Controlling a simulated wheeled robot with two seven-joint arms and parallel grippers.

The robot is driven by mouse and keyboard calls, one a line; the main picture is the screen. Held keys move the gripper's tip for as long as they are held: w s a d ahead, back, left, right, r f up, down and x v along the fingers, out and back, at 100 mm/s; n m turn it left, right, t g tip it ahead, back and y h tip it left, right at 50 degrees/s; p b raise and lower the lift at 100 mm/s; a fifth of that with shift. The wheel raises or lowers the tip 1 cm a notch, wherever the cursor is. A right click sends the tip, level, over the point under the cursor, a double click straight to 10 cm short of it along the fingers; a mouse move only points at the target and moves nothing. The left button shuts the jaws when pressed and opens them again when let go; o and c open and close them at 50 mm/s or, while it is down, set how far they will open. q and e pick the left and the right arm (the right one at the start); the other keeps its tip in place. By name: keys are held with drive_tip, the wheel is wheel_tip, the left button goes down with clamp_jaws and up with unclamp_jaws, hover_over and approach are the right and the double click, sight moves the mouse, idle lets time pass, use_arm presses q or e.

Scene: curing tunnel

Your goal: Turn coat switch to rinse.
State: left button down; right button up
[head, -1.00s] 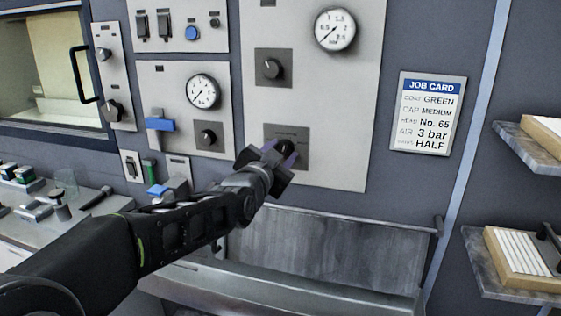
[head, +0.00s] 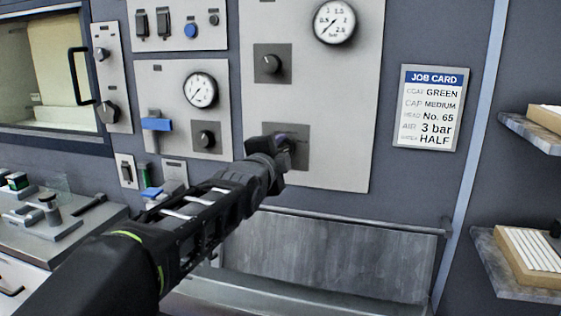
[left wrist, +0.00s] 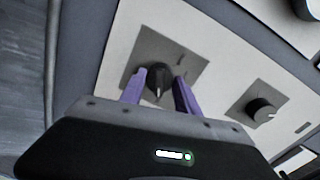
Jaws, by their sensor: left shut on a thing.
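The switch knob is a dark rotary knob on a grey square plate (head: 297,158) low on the tall pale panel. In the head view my left gripper (head: 280,148) covers most of the knob. In the left wrist view the knob (left wrist: 157,88) sits between the purple fingertips of my left gripper (left wrist: 158,85), which is shut on it. A pale pointer line shows on the knob there. The plate's lettering is too small to read, so I cannot tell which position the pointer marks. My right gripper is not in view.
Above is another knob (head: 271,64) and a round gauge (head: 335,22). A smaller panel to the left holds a gauge (head: 200,90), a blue lever (head: 157,124) and a knob (head: 207,136). A job card (head: 430,107) hangs right. A metal trough (head: 330,255) lies below.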

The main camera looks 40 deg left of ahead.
use_arm(q)
drive_tip(key=shift+m, duration=0.3)
drive_tip(key=c, duration=0.9)
unclamp_jaws()
drive_tip(key=shift+s+d, duration=0.3)
drive_tip(key=shift+s, duration=0.25)
drive_tip(key=b+v, duration=0.1)
drive_tip(key=v, duration=0.5)
drive_tip(key=shift+s, duration=0.3)
